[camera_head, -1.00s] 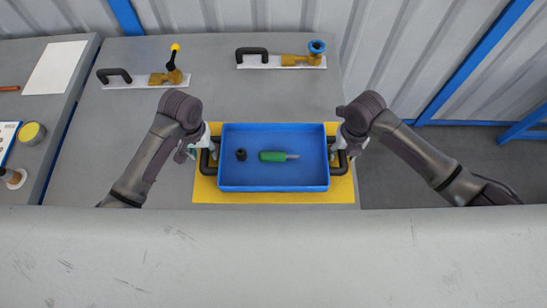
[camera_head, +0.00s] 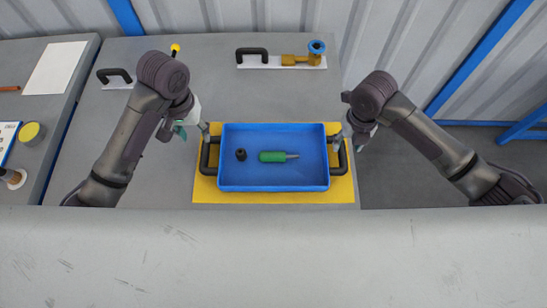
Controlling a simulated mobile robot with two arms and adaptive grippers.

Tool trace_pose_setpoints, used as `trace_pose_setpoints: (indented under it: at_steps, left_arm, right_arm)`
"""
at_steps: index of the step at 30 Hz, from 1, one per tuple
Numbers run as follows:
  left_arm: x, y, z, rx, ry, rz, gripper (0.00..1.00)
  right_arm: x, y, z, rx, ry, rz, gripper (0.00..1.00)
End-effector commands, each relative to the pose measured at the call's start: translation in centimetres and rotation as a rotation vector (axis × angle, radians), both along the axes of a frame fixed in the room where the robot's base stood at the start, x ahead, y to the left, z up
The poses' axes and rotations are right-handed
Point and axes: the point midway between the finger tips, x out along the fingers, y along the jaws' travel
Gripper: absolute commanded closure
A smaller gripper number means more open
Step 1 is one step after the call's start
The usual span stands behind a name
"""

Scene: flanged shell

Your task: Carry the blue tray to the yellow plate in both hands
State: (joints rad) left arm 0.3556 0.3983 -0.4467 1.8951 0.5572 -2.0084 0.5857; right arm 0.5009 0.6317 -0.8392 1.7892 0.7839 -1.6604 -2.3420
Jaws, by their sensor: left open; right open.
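A green-handled screwdriver (camera_head: 273,156) and a small dark round part (camera_head: 241,154) lie in the tray. Each end of the tray has a black handle. My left gripper (camera_head: 205,130) is open, above and beside the left handle (camera_head: 207,162). My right gripper (camera_head: 341,138) is open, above and beside the right handle (camera_head: 341,165). The fingers are small and partly hidden by the wrists, so contact with the handles is hard to judge.
At the back of the grey table (camera_head: 225,90), a white-based fixture with a black handle and brass valve (camera_head: 296,60) stands. A similar fixture (camera_head: 116,78) at left is partly hidden by my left arm. A side bench (camera_head: 45,115) holds paper and a yellow-topped tin (camera_head: 30,131).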

Motion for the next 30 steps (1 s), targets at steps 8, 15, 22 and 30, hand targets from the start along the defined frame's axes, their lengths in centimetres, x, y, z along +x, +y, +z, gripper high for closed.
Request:
trace_pose_setpoints:
  at_steps: [8,15,22,30]
  left_arm:
    - [0.0,0.0,0.0,0.000,0.000,0.000,0.50]
    - [0.0,0.0,0.0,0.000,0.000,0.000,0.50]
    - [0.0,0.0,0.0,0.000,0.000,0.000,0.50]
    - [0.0,0.0,0.0,0.000,0.000,0.000,0.50]
  right_arm:
    - [0.1,0.0,5.0,0.001,-0.002,0.000,0.50]
    - [0.0,0.0,6.1,0.001,0.001,0.000,0.50]
    - [0.0,0.0,6.1,0.000,0.001,0.000,0.50]
    - [0.0,0.0,6.0,0.000,0.001,0.000,0.50]
